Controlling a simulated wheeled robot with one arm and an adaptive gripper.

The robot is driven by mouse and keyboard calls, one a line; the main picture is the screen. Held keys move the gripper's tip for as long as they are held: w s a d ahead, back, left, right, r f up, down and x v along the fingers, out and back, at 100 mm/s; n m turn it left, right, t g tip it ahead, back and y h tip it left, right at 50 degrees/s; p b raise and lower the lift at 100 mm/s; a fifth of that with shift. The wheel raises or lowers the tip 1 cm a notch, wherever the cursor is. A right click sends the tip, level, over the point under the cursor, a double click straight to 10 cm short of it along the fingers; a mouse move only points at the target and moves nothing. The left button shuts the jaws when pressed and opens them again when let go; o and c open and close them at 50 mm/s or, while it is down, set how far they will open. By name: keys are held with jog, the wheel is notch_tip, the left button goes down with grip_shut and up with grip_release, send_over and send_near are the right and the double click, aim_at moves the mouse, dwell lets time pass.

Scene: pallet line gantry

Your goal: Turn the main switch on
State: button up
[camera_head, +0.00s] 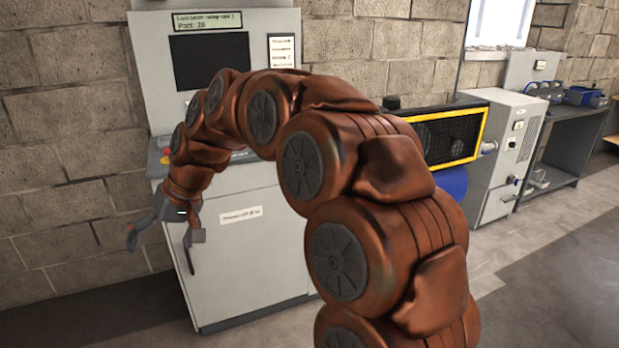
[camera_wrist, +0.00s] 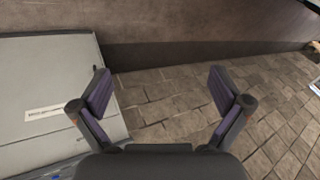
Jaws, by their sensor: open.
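A grey control cabinet (camera_head: 250,262) with a dark screen (camera_head: 208,60) stands against the brick wall. I cannot make out a main switch for certain in either view; my arm and gripper cover part of the cabinet's left front. A small red and yellow control (camera_head: 165,160) shows at the left end of its panel. My gripper (camera_head: 162,240) is open and points down by the cabinet's left front edge. In the wrist view the fingers of my gripper (camera_wrist: 160,88) are spread with nothing between them, and the cabinet (camera_wrist: 50,78) lies to their left.
A printed label (camera_head: 241,215) is on the cabinet front; it also shows in the wrist view (camera_wrist: 52,111). A yellow-framed black unit (camera_head: 455,137), a light grey cabinet (camera_head: 505,150) and a dark workbench (camera_head: 555,175) stand to the right. Floor is clear at lower left and right.

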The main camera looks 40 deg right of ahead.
jog(key=w+d+f+m+t+b, duration=0.1)
jog(key=w+d+t+b, duration=0.2)
jog(key=w+d, duration=0.65)
jog(key=w+d+f+m+t+b, duration=0.1)
jog(key=w+d+m+t+b, duration=0.2)
jog(key=w+d, duration=0.7)
jog(key=w+d+f+t+b, duration=0.2)
jog(key=w+d+b, duration=0.2)
jog(key=w+d, duration=0.35)
jog(key=w+d+f+m+t+h+b, duration=0.1)
jog(key=d+f+t+h+b, duration=0.15)
jog(key=d, duration=0.85)
jog(key=d+f+m+t+h+b, duration=0.1)
jog(key=d+f+h+b, duration=0.2)
jog(key=d, duration=0.7)
jog(key=s+d+f+n+t+h+b, duration=0.1)
jog(key=s+d+f+h+b, duration=0.25)
jog(key=d, duration=0.35)
jog(key=s+d+f+n+t+h+b, duration=0.1)
jog(key=s+d+f+n+h+b, duration=0.1)
jog(key=s+d+f+b, duration=0.25)
jog(key=shift+s+d+r+p+x, duration=0.1)
jog(key=shift+d+r+p+x, duration=0.1)
jog(key=shift+p+x, duration=1.05)
jog(key=shift+s+d+r+p+x, duration=0.1)
jog(key=shift+d+r+p+x, duration=0.15)
jog(key=shift+p+x, duration=0.9)
jog(key=shift+s+d+r+p+x, duration=0.15)
jog(key=shift+p+x, duration=0.4)
jog(key=shift+x, duration=1.35)
